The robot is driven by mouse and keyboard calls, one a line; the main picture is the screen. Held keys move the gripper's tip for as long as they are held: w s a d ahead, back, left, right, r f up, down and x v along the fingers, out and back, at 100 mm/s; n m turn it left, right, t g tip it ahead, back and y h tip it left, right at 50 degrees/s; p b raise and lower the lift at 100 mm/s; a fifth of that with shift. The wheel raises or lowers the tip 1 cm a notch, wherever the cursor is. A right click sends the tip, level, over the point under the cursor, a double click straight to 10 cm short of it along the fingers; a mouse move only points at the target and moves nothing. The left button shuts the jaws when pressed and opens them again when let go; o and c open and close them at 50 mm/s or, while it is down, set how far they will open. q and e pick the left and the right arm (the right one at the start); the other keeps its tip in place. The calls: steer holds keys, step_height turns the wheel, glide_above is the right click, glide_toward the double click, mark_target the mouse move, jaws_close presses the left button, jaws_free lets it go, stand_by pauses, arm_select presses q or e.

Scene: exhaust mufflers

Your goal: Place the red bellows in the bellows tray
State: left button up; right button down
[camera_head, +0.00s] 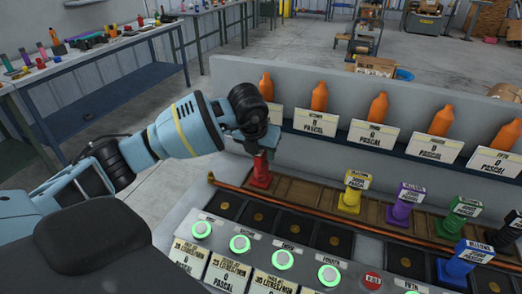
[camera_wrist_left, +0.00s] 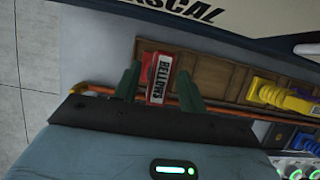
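The red bellows (camera_head: 261,172) stands upright at the left end of the brown wooden tray (camera_head: 300,190). In the left wrist view the red bellows (camera_wrist_left: 157,78) shows from above, with its white "BELLOWS" label. My left gripper (camera_head: 262,146) is right over it, pointing down. In the wrist view the two dark green fingers of my left gripper (camera_wrist_left: 159,72) are on either side of the bellows top. Whether they press on it or stand slightly apart, I cannot tell. My right gripper is not in view.
Yellow (camera_head: 352,192), purple (camera_head: 404,204) and green bellows (camera_head: 456,218) stand farther right along the tray. A blue bellows (camera_head: 462,265) stands nearer, by the dark slots. A copper pipe (camera_head: 330,215) runs along the tray's front. Orange bottles (camera_head: 319,97) stand on a shelf behind.

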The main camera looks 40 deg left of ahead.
arm_select(q)
steer(key=shift+r, duration=0.45)
steer(key=v, duration=1.1)
steer(key=shift+s+r+p, duration=0.2)
steer(key=shift+p, duration=0.2)
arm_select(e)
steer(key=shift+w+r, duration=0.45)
